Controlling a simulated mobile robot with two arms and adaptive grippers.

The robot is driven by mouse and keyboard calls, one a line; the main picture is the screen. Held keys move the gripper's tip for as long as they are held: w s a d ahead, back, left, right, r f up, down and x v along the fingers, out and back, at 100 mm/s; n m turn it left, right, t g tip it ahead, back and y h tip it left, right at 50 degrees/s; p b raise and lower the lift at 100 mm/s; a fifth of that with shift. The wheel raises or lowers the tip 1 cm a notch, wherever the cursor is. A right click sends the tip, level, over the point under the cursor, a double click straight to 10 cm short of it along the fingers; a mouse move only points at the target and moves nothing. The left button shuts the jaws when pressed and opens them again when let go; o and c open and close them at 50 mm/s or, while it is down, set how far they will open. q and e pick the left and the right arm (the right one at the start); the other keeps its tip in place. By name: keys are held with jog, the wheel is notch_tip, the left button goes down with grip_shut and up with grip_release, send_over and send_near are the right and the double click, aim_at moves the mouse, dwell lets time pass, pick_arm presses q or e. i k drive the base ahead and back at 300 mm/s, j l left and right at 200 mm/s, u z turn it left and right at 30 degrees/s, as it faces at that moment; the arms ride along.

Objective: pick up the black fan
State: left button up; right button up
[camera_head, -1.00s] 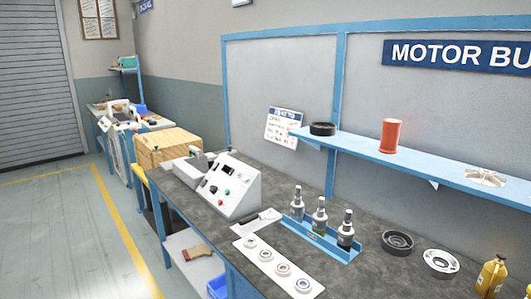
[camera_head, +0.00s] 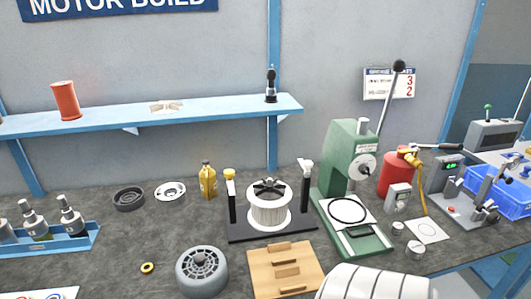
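A black bladed part that looks like the black fan (camera_head: 268,186) sits on top of a white ribbed cylinder (camera_head: 268,212). This stands on a dark stand with two black uprights (camera_head: 272,230) on the bench. A pale bladed fan (camera_head: 166,107) lies on the blue shelf. A grey round finned part (camera_head: 202,270) sits at the front of the bench. Neither of my grippers is in view. A white rounded shape at the bottom right, likely part of my arm, covers some of the bench's front.
A green press (camera_head: 345,170) with a long lever stands right of the stand, with a red canister (camera_head: 395,175) beyond it. A wooden board (camera_head: 285,270) lies in front. A yellow bottle (camera_head: 208,180) and two round housings stand left. The blue shelf (camera_head: 230,105) overhangs the back.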

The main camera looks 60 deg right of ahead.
aim_at(274, 191)
jog(key=z, duration=1.9)
